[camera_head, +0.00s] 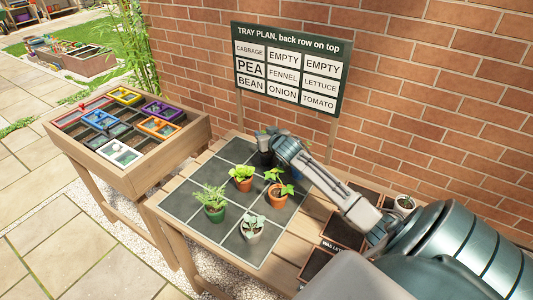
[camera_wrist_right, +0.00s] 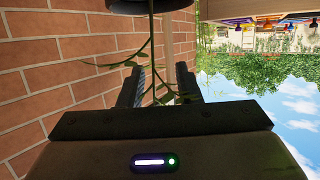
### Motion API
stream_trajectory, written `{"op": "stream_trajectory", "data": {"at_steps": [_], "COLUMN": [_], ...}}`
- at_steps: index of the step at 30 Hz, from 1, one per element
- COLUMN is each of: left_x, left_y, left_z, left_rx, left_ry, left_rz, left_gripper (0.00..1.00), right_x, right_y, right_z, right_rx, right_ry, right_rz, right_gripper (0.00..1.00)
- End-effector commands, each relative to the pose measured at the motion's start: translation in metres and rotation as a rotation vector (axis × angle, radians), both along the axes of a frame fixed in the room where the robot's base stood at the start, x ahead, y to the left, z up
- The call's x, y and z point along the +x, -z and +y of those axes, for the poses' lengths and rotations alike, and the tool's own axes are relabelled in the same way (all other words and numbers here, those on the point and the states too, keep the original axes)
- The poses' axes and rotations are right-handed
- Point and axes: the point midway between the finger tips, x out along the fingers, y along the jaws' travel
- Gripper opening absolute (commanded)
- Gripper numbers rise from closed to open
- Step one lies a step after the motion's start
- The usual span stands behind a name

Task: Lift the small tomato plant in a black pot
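A dark pot (camera_head: 265,158) stands at the back of the dark tiled tray (camera_head: 185,207), partly hidden by my right gripper (camera_head: 268,138). In the right wrist view, which is upside down, the rim of a black pot (camera_wrist_right: 150,5) shows at the top edge. Thin green stems and leaves (camera_wrist_right: 152,60) run from it between the two fingers of my right gripper (camera_wrist_right: 160,80). The fingers are apart, and the pot is beyond their tips. I cannot tell whether the fingers touch the stems. My left gripper is not in view.
Several potted plants stand on the tray, including a yellow-green one (camera_head: 243,178), one in terracotta (camera_head: 278,193), a dark green pot (camera_head: 214,212) and a pale pot (camera_head: 252,231). A sign (camera_head: 290,68) and brick wall (camera_head: 400,70) rise behind. A wooden planter table (camera_head: 150,160) stands left.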

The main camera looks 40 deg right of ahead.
Motion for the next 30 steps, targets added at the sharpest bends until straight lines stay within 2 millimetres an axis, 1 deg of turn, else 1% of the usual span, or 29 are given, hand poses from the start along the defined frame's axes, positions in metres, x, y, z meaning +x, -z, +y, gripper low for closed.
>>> {"op": "stream_trajectory", "data": {"at_steps": [5, 9, 10, 20, 23, 26, 30], "left_x": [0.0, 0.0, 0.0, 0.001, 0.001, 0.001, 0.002], "left_y": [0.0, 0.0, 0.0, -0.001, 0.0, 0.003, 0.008], "left_z": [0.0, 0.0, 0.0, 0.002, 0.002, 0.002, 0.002], "left_rx": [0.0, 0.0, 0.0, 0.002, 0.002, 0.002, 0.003], "left_ry": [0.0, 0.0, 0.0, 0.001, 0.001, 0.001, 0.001], "left_rz": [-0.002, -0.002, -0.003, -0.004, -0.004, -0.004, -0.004], "left_gripper": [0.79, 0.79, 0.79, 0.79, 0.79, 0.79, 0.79], "right_x": [0.0, 0.0, 0.0, 0.0, 0.0, 0.0, 0.0], "right_y": [0.0, 0.0, 0.0, -0.001, -0.004, -0.016, -0.044], "right_z": [0.0, 0.0, 0.0, 0.0, 0.0, -0.001, 0.0], "right_rx": [0.0, -0.001, -0.001, -0.001, -0.002, -0.003, -0.005], "right_ry": [0.0, 0.0, 0.0, 0.0, 0.0, -0.002, -0.002], "right_rz": [-0.001, -0.001, -0.001, -0.001, -0.002, -0.005, -0.006], "right_gripper": [0.31, 0.03, 0.0, 0.0, 0.0, 0.0, 0.0]}}
